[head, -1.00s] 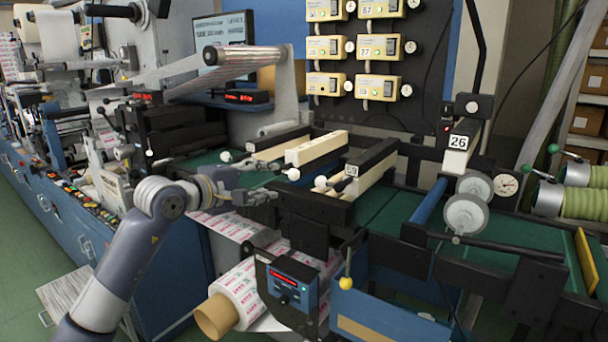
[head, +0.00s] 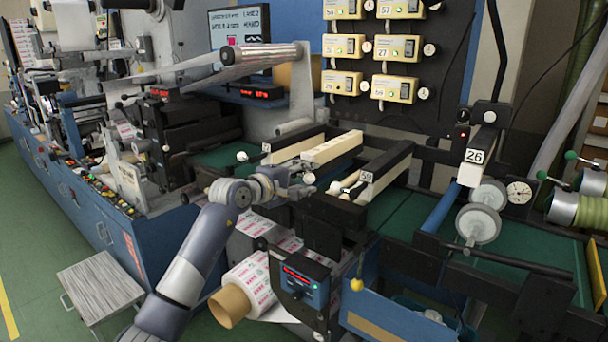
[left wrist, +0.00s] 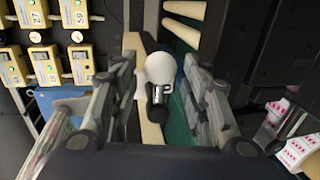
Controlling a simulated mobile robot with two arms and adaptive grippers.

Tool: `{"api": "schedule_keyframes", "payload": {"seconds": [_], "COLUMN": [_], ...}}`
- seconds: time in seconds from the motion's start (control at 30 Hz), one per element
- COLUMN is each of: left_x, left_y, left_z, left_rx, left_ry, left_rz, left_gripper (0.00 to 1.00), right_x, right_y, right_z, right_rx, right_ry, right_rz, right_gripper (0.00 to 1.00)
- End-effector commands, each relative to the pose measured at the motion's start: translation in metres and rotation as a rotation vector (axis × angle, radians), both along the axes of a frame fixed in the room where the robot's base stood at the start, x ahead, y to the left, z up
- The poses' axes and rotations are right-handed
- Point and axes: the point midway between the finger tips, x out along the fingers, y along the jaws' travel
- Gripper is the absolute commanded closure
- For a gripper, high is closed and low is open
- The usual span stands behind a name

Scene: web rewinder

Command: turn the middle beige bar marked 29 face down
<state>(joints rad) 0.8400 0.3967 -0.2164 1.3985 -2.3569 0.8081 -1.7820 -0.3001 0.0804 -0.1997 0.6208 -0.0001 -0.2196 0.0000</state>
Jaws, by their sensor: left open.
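The middle beige bar (head: 332,149) lies between two other bars on the rewinder frame, its pale side with small dark marks upward. A white ball knob (head: 309,178) is at its near end. My left gripper (head: 304,188) is at this knob, coming from the left. In the left wrist view its two dark fingers stand apart, one on each side of a white knob (left wrist: 160,68). A black stem with a partly hidden number label starting with 2 (left wrist: 166,89) shows below the knob. I cannot tell whether the fingers touch it. My right gripper is not in view.
A left beige bar (head: 294,149) and a right one by the label 59 (head: 380,180) flank the middle bar. The right bar's knob (head: 335,187) is close to my gripper. A printed roll (head: 252,283) and a control box (head: 299,280) are below.

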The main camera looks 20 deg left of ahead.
Motion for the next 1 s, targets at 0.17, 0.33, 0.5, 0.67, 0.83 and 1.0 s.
{"api": "schedule_keyframes", "payload": {"seconds": [0.17,0.33,0.5,0.67,0.83,1.0], "left_x": [0.001,0.0,0.0,0.0,0.0,0.001], "left_y": [0.0,0.0,0.0,0.0,0.001,0.002], "left_z": [0.0,0.0,0.0,0.0,0.0,0.001], "left_rx": [0.0,0.0,0.0,-0.005,-0.038,-0.121], "left_ry": [0.0,0.0,0.0,0.002,0.014,0.044], "left_rz": [0.0,0.0,0.0,0.001,0.001,0.002], "left_gripper": [0.58,0.78,1.0,1.0,1.0,1.0], "right_x": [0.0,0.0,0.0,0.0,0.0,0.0], "right_y": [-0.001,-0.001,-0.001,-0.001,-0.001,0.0], "right_z": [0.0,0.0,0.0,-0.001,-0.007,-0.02], "right_rx": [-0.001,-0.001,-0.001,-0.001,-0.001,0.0], "right_ry": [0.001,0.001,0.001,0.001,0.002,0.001], "right_rz": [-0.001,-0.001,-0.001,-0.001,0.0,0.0], "right_gripper": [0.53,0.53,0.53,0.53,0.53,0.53]}}
